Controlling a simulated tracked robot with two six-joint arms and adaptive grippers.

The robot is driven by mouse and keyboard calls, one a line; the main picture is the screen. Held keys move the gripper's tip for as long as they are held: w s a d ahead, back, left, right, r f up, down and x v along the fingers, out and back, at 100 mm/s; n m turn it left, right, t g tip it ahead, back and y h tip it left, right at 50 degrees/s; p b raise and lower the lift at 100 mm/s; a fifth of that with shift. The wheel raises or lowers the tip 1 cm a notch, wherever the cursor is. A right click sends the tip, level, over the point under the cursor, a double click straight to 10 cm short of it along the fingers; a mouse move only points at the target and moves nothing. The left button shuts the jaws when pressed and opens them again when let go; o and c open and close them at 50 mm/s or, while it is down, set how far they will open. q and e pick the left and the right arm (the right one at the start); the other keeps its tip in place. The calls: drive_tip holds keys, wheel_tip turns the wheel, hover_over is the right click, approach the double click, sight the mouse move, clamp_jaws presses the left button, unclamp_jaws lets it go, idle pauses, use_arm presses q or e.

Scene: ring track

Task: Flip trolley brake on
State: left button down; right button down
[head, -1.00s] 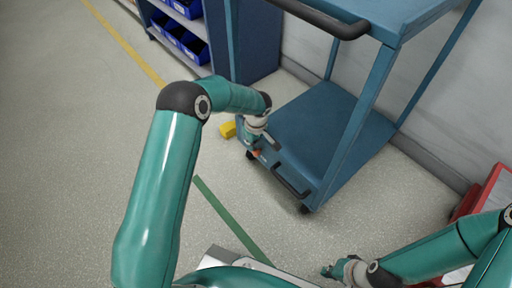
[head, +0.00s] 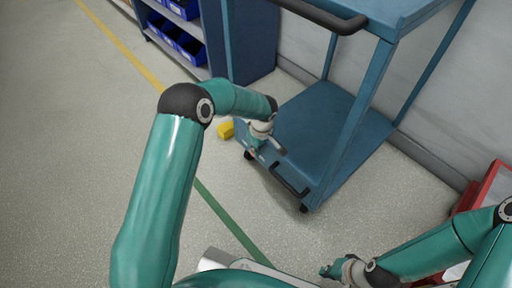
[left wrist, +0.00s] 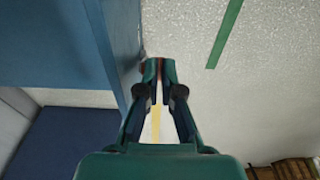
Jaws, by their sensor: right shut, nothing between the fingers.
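The blue trolley (head: 322,120) stands at the upper right of the head view, with a low shelf, a dark upper push handle (head: 320,14) and a smaller dark bar (head: 290,181) at its lower edge. My left gripper (head: 256,146) is low at the trolley's near left corner, by the lower shelf edge. In the left wrist view its fingertips (left wrist: 159,68) are close together, next to the trolley's blue frame (left wrist: 115,50). The brake cannot be made out; the gripper covers that corner. My right gripper (head: 328,271) is shut and empty, low over the floor, away from the trolley.
A shelf with blue bins (head: 182,40) stands behind. A red-edged object (head: 485,190) is at the right by the wall. The floor at left is clear, with green (head: 228,220) and yellow lines.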

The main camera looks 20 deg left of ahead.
use_arm(q)
drive_tip(key=s+d+r, duration=0.1)
drive_tip(key=d, duration=0.1)
drive_tip(key=s+d+r, duration=0.1)
drive_tip(key=d, duration=0.1)
drive_tip(key=s+d+r, duration=0.1)
drive_tip(key=d, duration=0.2)
drive_tip(key=shift+s+r, duration=0.25)
drive_tip(key=shift+r, duration=0.1)
use_arm(e)
drive_tip(key=shift+s+a+f, duration=0.15)
drive_tip(key=shift+s+f, duration=0.2)
drive_tip(key=shift+f, duration=0.1)
